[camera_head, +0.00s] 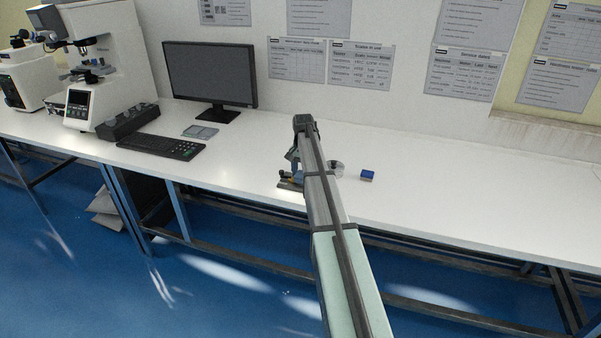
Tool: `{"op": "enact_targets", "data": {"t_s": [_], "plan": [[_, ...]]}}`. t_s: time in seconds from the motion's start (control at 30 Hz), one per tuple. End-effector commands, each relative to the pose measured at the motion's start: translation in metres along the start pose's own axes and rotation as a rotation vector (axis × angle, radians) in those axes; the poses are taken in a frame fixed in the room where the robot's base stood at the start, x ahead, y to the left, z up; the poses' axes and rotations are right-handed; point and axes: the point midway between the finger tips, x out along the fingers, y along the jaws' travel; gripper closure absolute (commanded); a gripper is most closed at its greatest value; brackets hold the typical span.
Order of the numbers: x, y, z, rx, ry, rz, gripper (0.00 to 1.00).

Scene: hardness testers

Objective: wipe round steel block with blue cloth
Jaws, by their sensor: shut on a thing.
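My gripper (290,178) points down low over the white bench, to the left of my forearm. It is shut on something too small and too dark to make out. A small dark flat item with a yellowish spot lies around its tips. A round greyish-white thing (338,167), perhaps the round steel block, shows just right of my forearm, which partly hides it. A small blue block-shaped thing (367,175) lies farther right, apart from the gripper. I cannot tell whether it is a folded cloth or a box.
A keyboard (161,146), a monitor (210,74) and a small grey pad (200,131) stand to the left. A white hardness tester (105,65) is beyond them at far left. The bench (470,200) is clear on the right, up to its front edge.

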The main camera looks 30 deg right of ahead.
Motion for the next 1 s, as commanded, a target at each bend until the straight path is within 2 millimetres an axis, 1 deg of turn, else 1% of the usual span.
{"op": "enact_targets", "data": {"t_s": [0.03,0.1,0.27,0.3,0.37,0.4,1.0], "plan": [[0.001,0.007,0.0,0.002,0.0,0.001,0.75],[0.0,0.013,0.0,0.002,0.0,0.001,0.75],[-0.001,0.025,-0.001,0.0,0.0,0.001,0.75],[-0.004,0.024,-0.002,0.0,0.0,0.001,0.75],[-0.019,0.023,-0.002,0.0,0.002,0.0,0.75],[-0.024,0.024,-0.002,0.0,0.001,0.0,0.75],[-0.076,0.023,-0.002,0.0,0.001,0.0,0.75]]}}
